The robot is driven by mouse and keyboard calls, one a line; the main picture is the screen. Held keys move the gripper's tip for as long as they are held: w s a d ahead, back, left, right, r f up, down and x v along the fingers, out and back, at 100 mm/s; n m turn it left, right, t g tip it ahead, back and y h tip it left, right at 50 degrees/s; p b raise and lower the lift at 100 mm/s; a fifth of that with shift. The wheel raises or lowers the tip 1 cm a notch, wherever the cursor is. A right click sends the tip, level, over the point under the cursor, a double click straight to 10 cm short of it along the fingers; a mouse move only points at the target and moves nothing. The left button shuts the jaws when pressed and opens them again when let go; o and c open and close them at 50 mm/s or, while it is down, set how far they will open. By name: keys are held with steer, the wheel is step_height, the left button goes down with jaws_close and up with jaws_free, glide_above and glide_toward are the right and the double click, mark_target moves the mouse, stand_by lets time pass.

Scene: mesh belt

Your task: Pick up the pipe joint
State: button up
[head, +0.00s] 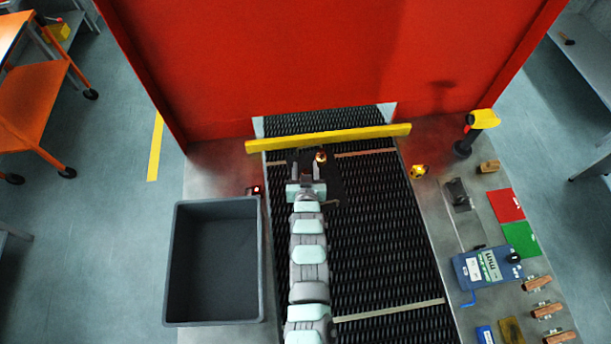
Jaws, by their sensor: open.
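A small copper-coloured piece, which looks like the pipe joint (320,156), is on the dark mesh belt (385,235), just in front of the yellow bar. My gripper (306,168) reaches up the belt from the bottom of the picture. Its jaws are open, with the two fingers apart. The pipe joint shows at the tip of the right finger, slightly beyond it. I cannot tell whether they touch, or how high the fingers are above the belt.
A yellow bar (350,136) crosses the belt before the red housing (290,60). A grey bin (213,265) stands left of the belt. On the right ledge are a blue meter (487,267), red (506,205) and green (521,239) pads and several copper-coloured pieces.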

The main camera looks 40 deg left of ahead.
steer(key=shift+w+a, duration=0.1)
steer(key=shift+w, duration=0.05)
steer(key=shift+f, duration=0.1)
steer(key=shift+c, duration=0.3)
jaws_close()
